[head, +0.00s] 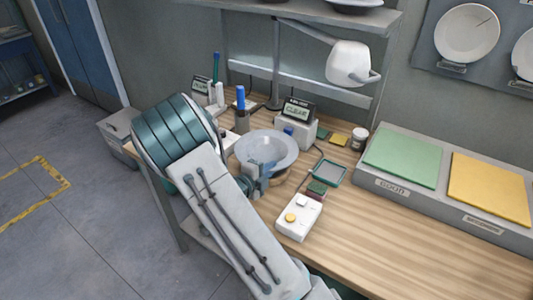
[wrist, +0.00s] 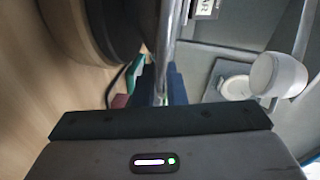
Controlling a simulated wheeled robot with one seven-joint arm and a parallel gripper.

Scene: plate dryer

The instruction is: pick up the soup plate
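The soup plate (head: 266,146) is a pale blue-grey, wide-rimmed dish over the wooden bench, above a round brown stand. In the wrist view the plate (wrist: 171,40) shows edge-on as a thin grey band running down between my fingers. My gripper (head: 258,180) is at the plate's near rim in the head view. In the wrist view the dark blue fingers of my gripper (wrist: 161,88) lie close on both sides of the rim and look shut on it. The fingertip contact is partly hidden. I cannot tell whether the plate touches the stand.
The round stand (wrist: 88,35) is close beside the plate. A white control box (head: 299,217), a display box (head: 296,126) and a lamp (head: 348,63) are nearby. A grey tray with a green mat (head: 403,157) and a yellow mat (head: 488,190) is at right. The bench front is clear.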

